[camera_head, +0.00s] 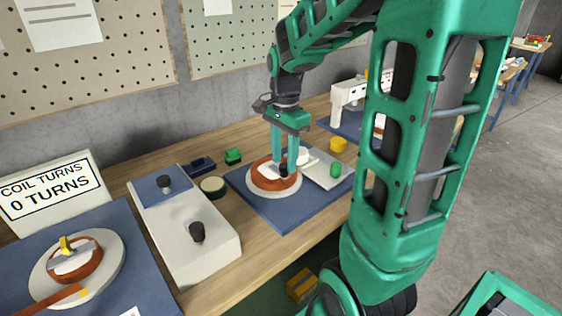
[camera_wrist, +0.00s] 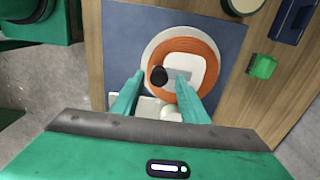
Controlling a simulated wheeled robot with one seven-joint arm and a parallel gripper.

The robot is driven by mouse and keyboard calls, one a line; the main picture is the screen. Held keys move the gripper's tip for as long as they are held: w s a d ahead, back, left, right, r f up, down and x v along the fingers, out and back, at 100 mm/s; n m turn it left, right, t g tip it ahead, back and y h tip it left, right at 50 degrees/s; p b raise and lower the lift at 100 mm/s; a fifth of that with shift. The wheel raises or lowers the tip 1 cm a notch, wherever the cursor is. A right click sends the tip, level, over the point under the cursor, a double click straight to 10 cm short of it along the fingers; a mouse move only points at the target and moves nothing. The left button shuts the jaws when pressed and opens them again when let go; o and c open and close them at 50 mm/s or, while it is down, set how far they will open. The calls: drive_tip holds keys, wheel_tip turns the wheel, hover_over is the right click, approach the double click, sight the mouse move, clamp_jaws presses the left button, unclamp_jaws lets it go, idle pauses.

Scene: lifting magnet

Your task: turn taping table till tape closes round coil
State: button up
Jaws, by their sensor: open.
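The taping table is a white round disc (camera_head: 256,184) on a blue mat, and it also shows in the wrist view (camera_wrist: 149,52). An orange-brown coil (camera_head: 262,173) lies on it, also seen in the wrist view (camera_wrist: 203,48). A black knob (camera_wrist: 158,76) stands at the coil's edge. My gripper (camera_head: 285,168) points down over the disc, its fingers open. In the wrist view my gripper (camera_wrist: 160,79) has a fingertip either side of the knob, the left one nearer. I cannot tell whether either touches it. The tape itself is not clearly seen.
A white box with black knobs (camera_head: 188,232) stands left on the bench. A second disc with a coil (camera_head: 74,262) and a coil-turns sign (camera_head: 53,193) are further left. A green block (camera_head: 233,156), a yellow piece (camera_head: 338,145) and a white plate (camera_head: 329,172) surround the taping table.

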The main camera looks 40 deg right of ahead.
drive_tip(key=shift+f, duration=0.65)
clamp_jaws()
